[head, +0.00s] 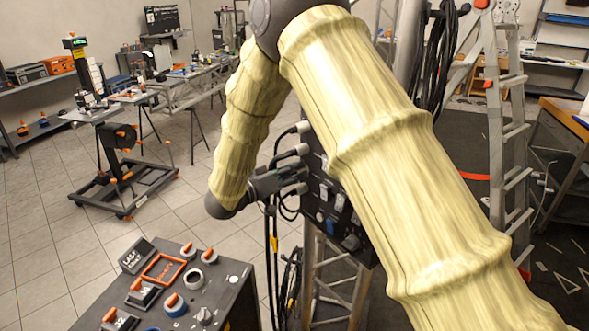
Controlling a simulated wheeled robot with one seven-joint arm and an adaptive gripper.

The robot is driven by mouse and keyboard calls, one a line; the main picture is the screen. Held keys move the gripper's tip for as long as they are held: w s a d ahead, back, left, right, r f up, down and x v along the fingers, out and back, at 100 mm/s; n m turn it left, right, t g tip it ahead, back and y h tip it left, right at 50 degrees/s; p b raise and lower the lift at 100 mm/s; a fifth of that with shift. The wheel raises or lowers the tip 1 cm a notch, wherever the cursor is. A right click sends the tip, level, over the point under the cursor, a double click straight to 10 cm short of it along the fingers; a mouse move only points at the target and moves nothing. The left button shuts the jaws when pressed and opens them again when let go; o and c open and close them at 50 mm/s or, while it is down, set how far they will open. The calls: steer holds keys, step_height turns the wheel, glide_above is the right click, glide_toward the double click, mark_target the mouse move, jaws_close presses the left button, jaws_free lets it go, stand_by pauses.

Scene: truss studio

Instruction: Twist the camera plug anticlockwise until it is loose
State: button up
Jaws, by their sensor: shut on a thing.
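A dark connector panel (325,196) stands upright on a metal truss, partly hidden behind my arm. Several pale grey plugs with black cables stick out of its left side; an upper plug (301,128) and another below it (300,150) show clear of my gripper. My gripper (299,184) reaches in from the left, level with the lower plugs, and is shut on the camera plug. The fingers mostly hide that plug, and no label on it can be read. Whether it is loose cannot be told.
Black cables (271,250) hang below my gripper beside the truss (337,285). A dark console (215,285) with orange-trimmed knobs stands at the lower left. A ladder (511,130) stands at the right. The tiled floor at left is mostly clear.

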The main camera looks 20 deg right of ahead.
stand_by(0.4)
steer(key=o, duration=1)
steer(key=shift+o, duration=0.2)
steer(key=v, duration=1.2)
